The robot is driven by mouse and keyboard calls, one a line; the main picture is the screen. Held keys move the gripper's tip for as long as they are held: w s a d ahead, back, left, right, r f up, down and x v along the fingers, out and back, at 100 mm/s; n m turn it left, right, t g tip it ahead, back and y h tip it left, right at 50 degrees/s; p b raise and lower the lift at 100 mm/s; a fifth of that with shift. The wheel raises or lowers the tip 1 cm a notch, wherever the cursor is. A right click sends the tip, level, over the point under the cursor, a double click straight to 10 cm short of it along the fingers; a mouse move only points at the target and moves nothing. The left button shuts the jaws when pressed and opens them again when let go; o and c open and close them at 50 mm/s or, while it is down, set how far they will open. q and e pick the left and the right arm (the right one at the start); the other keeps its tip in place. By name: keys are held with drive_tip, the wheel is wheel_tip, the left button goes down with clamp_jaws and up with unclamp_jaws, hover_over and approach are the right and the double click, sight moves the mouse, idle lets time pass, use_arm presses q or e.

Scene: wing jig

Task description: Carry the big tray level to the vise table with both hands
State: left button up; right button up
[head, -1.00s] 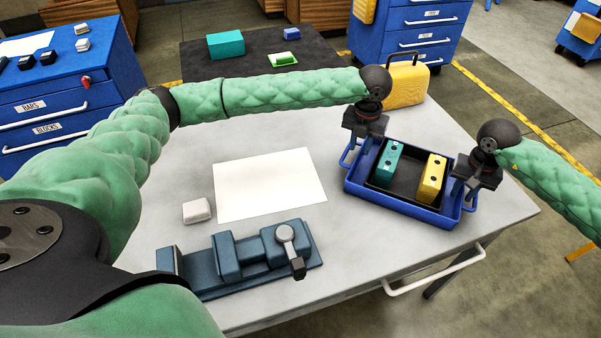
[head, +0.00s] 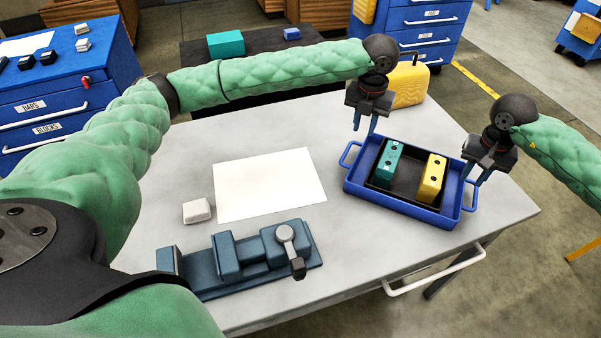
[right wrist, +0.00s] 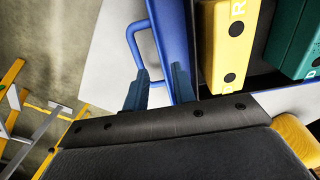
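The big blue tray (head: 410,212) sits on the right part of the vise table (head: 300,125) and looks level. It holds a black inner tray with a teal block (head: 388,163) and a yellow block (head: 432,178). My left gripper (head: 365,126) is open and empty, above and to the right of the tray's left handle (head: 348,155). My right gripper (head: 477,175) is open above the right handle (head: 470,196). In the right wrist view its parted fingers (right wrist: 159,90) are near that handle (right wrist: 134,45) and the tray wall (right wrist: 172,45).
A blue-grey vise (head: 245,255) stands at the table's front. A white sheet (head: 268,184) and a small white block (head: 197,211) lie left of the tray. A yellow case (head: 408,85) stands behind the tray. Blue drawer cabinets (head: 65,100) stand beyond the table.

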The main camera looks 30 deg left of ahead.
drive_tip(key=shift+r, duration=2.7)
drive_tip(key=shift+r, duration=0.1)
